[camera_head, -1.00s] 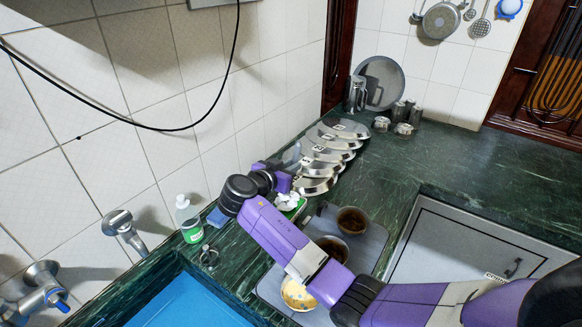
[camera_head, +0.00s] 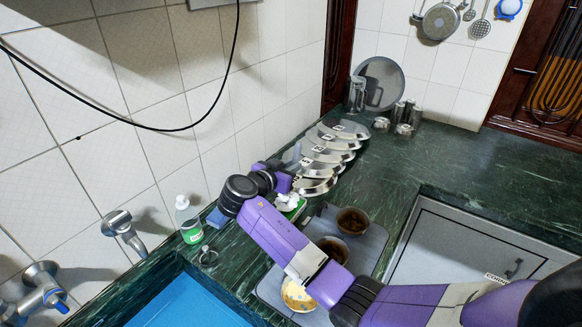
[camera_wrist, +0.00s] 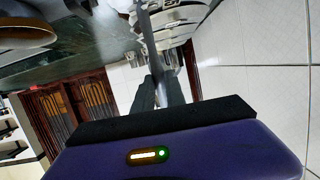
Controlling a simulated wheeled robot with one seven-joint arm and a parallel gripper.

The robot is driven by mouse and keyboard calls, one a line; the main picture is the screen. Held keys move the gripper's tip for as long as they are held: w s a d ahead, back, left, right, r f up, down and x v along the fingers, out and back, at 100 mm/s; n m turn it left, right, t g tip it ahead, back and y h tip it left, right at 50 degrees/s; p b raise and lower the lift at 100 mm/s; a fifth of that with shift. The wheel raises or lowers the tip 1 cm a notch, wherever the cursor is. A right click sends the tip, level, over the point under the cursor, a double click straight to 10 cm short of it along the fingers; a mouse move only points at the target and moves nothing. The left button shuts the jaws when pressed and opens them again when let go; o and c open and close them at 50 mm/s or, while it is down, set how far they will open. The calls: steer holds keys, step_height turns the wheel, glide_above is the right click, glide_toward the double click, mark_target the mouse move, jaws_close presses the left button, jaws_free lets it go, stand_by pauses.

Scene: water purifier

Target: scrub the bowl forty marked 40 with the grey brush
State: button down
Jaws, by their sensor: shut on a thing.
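My gripper (camera_wrist: 163,82) is shut on a long grey piece, which looks like the handle of the grey brush (camera_wrist: 149,38); its far end is not clear. In the head view my purple gripper body (camera_head: 282,182) is beside the near end of a row of tilted metal bowls (camera_head: 318,186) by the wall, and its fingertips are hard to make out. The bowls bear small labels, too small to read here, so I cannot tell which is bowl forty. The row also shows in the wrist view (camera_wrist: 178,24), close past the grey piece; contact cannot be told.
A grey tray (camera_head: 372,255) holds brown-filled bowls (camera_head: 352,220) under my arm. A soap bottle (camera_head: 189,222) and a blue sink (camera_head: 190,305) are at the left. Metal jars (camera_head: 403,112) and a round plate (camera_head: 381,83) stand at the back. The counter at right-back is clear.

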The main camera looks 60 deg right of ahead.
mark_target(297, 145)
steer(key=shift+r+p, duration=1.7)
steer(key=shift+r, duration=1.8)
